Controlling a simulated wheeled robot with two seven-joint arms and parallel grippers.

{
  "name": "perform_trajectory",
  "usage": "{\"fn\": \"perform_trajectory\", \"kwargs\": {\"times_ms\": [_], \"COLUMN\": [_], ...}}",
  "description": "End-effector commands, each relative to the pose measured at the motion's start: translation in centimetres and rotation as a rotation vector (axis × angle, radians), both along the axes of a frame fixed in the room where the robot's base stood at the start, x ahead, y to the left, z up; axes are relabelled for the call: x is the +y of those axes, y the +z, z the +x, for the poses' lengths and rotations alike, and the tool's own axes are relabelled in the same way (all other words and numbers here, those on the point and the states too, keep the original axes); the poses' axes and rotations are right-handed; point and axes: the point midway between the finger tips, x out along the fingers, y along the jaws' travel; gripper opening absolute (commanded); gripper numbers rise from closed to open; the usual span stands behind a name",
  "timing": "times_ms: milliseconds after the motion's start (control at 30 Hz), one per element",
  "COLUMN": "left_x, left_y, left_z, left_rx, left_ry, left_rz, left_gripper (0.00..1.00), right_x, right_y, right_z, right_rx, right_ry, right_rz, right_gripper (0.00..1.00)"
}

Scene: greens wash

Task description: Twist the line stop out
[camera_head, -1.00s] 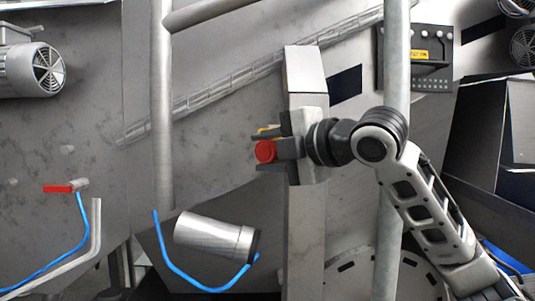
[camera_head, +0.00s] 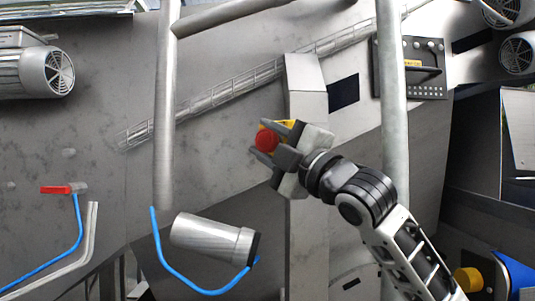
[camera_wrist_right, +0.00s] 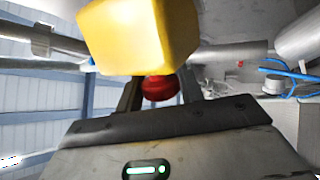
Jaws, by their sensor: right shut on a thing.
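The line stop is a red round button (camera_head: 266,140) on a yellow box (camera_head: 284,125), at the front of a grey post in the head view. My right gripper (camera_head: 268,147) is shut on the red button, with a finger on either side of it. In the right wrist view the yellow box (camera_wrist_right: 138,35) fills the upper middle, and the red button (camera_wrist_right: 160,88) sits below it between the dark fingers (camera_wrist_right: 160,92). The fingers partly hide the button and the box. My left gripper is not in view.
The grey post (camera_head: 307,105) stands directly behind my right gripper. A vertical pipe (camera_head: 393,100) rises to the right, close to my arm. A metal cylinder (camera_head: 208,237) with a blue hose (camera_head: 165,255) lies below left. A red-handled valve (camera_head: 56,190) is at far left.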

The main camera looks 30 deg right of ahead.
Motion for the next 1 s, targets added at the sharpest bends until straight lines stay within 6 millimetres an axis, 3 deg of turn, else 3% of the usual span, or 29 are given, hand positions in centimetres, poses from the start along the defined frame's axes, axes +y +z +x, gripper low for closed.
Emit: {"fn": "perform_trajectory", "kwargs": {"times_ms": [600,633,667,1000], "left_x": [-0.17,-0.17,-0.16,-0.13], "left_y": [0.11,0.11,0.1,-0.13], "left_z": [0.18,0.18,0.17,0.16], "left_rx": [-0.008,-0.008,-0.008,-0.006], "left_ry": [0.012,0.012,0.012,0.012], "left_rz": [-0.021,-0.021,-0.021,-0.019], "left_gripper": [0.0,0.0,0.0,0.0], "right_x": [-0.27,-0.27,-0.27,-0.21], "right_y": [0.03,0.03,0.03,-0.15], "right_z": [0.12,0.12,0.12,-0.11], "right_rx": [-0.039,-0.039,-0.039,-0.039], "right_ry": [-0.007,-0.007,-0.007,-0.005], "right_rz": [0.021,0.021,0.021,0.019], "right_gripper": [0.14,0.46,0.54,0.57]}}
